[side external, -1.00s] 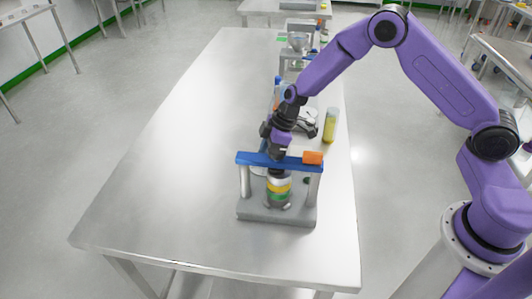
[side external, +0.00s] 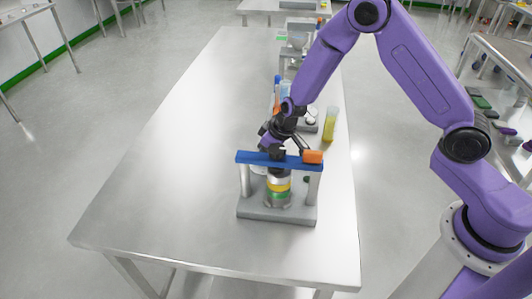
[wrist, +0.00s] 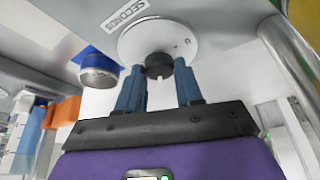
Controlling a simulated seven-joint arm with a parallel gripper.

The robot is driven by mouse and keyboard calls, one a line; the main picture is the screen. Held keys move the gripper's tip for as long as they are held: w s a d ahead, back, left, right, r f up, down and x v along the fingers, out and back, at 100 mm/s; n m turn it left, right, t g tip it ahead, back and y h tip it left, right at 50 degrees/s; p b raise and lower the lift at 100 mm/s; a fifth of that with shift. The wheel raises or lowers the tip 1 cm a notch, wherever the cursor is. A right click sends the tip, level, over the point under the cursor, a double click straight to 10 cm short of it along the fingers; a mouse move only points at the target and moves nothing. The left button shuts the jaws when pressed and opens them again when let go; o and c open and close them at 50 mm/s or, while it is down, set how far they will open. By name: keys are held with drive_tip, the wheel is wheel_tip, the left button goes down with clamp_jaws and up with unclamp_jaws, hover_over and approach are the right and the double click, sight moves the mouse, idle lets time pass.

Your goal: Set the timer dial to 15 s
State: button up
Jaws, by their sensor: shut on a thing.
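The timer dial shows in the wrist view as a small dark knob (wrist: 158,66) at the centre of a round pale plate (wrist: 190,38). A label reading "SECONDS" (wrist: 124,13) is beside the plate, at the top of the view. The blue fingertips of my gripper (wrist: 159,70) stand on either side of the knob and are shut on it. The dial's setting cannot be read. In the side view my gripper (side external: 279,141) is tilted down behind the blue crossbar, and the dial there is hidden.
A press-like stand has a blue crossbar (side external: 265,159), an orange block (side external: 313,156), a grey base (side external: 255,211) and a yellow-green banded cylinder (side external: 278,188). A yellow-filled tube (side external: 330,124) stands behind it. The steel table (side external: 165,165) is clear on the left.

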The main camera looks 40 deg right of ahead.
drive_tip(key=shift+m+h, duration=0.6)
drive_tip(key=shift+m, duration=0.9)
drive_tip(key=o, duration=1)
drive_tip(key=shift+o, duration=0.2)
drive_tip(key=shift+n+y, duration=0.7)
drive_tip(key=shift+n, duration=1.1)
drive_tip(key=shift+d+n, duration=0.1)
drive_tip(key=shift+n, duration=0.2)
